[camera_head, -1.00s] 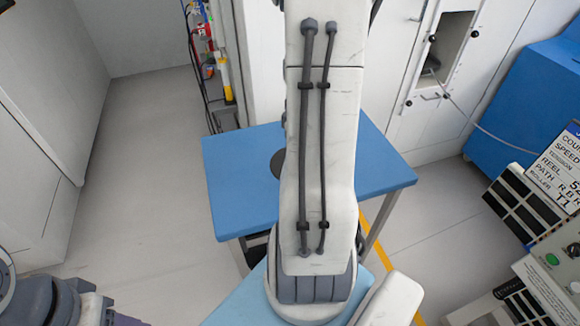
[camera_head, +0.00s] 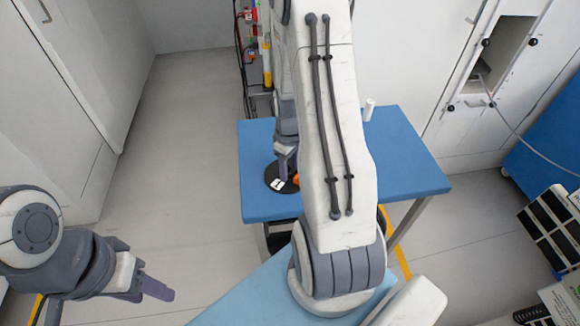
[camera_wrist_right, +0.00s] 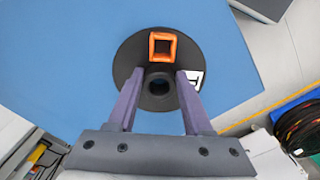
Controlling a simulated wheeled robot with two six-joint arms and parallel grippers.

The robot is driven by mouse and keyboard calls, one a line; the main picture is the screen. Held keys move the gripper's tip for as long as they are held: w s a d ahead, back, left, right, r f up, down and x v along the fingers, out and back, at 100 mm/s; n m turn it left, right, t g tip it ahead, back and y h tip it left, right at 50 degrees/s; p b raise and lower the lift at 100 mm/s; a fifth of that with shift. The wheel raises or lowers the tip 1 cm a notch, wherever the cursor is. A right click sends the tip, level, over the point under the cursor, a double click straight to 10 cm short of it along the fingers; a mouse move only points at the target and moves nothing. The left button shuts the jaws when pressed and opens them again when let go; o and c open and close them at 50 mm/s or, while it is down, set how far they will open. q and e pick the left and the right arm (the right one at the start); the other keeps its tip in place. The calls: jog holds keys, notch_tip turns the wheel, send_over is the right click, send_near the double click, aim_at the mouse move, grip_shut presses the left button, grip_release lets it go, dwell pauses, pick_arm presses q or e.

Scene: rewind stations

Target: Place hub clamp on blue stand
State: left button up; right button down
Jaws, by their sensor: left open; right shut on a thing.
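The hub clamp (camera_wrist_right: 125,68) looks like a black disc with a raised dark ring at its centre, an orange square loop and a white label. It also shows in the head view (camera_head: 271,184), partly behind my right arm. My right gripper (camera_wrist_right: 159,74) is shut on its central part, one finger on each side. The blue stand (camera_head: 412,168) is a blue table; its top lies under the disc in the wrist view (camera_wrist_right: 60,60). I cannot tell whether the disc touches it. My left gripper (camera_head: 155,290) is open and empty at lower left, away from the stand.
A small white cylinder (camera_head: 369,109) stands at the back of the blue stand. Tools and cables (camera_head: 250,50) hang behind it. A black-and-white panel (camera_head: 550,235) is at right. White cabinets (camera_head: 60,90) line the left; the floor between is clear.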

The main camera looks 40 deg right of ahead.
jog(key=shift+f, duration=0.15)
jog(key=shift+c, duration=1.5)
grip_release()
